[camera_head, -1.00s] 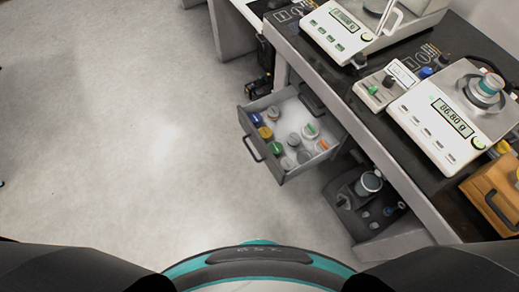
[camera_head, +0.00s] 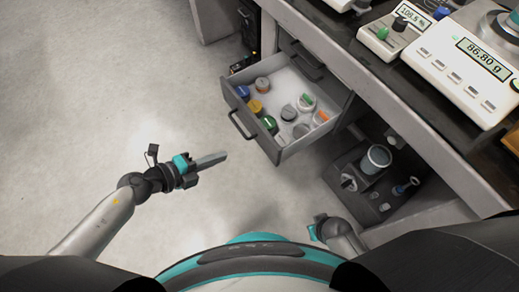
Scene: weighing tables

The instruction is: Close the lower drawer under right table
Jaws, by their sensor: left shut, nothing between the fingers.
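The lower drawer (camera_head: 262,138) under the right table (camera_head: 372,82) is pulled out, with its grey front and dark bar handle (camera_head: 240,125) facing left. Several small bottles with coloured caps stand inside it. My left gripper (camera_head: 222,158) is shut and empty. It is over the floor, left of and nearer than the drawer front, apart from it, with its fingers pointing right. Part of my right arm (camera_head: 342,237) shows at the bottom, right of centre; its fingers do not show.
Another dark handle (camera_head: 302,60) shows above the open drawer, under the tabletop. A dark tray (camera_head: 372,205) with a cup (camera_head: 375,160) sits low, right of the drawer. A scale (camera_head: 468,62) stands on the table. The floor left of the drawer is clear.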

